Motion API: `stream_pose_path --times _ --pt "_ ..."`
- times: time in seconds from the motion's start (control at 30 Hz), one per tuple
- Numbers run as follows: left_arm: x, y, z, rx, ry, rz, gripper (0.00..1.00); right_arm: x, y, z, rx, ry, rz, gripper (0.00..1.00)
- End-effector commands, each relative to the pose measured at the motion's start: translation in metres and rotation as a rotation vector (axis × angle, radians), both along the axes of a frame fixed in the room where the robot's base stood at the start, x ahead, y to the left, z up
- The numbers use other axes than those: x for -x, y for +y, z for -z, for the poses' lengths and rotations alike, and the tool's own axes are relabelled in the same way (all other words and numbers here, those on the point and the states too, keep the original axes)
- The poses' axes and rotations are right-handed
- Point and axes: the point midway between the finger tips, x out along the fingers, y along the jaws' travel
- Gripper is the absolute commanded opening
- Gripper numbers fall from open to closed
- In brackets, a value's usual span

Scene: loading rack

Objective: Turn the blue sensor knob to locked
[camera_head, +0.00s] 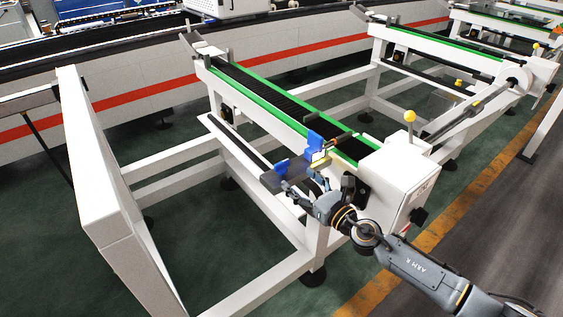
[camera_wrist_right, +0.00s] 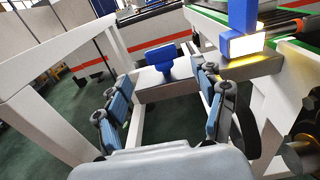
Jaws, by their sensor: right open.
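The blue knob (camera_head: 281,167) sits on a grey bracket plate (camera_head: 270,182) at the front side of the loading rack. In the right wrist view the knob (camera_wrist_right: 161,58) has a wide flat head and stands upright on the plate, ahead of the gap between my fingers. A taller blue sensor block (camera_head: 314,141) with a bright lit face stands beside it to the right. My right gripper (camera_head: 299,192) is just below and in front of the bracket; in the wrist view the gripper (camera_wrist_right: 166,97) is open and empty, its fingers apart. My left gripper is not in view.
The rack's green-edged conveyor (camera_head: 270,97) runs behind the sensor. A white end box (camera_head: 398,175) with a yellow-topped lever stands to the right. A large white panel (camera_head: 98,165) stands at the left, with open green floor between the frame legs.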

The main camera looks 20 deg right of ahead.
Motion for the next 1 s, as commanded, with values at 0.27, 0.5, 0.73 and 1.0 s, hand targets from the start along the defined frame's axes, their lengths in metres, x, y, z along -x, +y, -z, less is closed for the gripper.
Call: stream_pose_path --times 0.27,0.5,0.73,1.0 --pt "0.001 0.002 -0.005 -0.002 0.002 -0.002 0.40 -0.054 0.020 -0.001 -0.004 -0.001 0.001 0.70" --pt "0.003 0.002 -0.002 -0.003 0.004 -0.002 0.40 -0.077 0.028 0.000 -0.004 0.001 0.001 0.70" --pt "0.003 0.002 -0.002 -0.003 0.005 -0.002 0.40 -0.080 0.029 0.000 -0.003 0.001 0.000 0.70" --pt "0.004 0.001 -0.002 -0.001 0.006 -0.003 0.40 -0.080 0.029 0.000 -0.004 0.001 0.001 0.37"
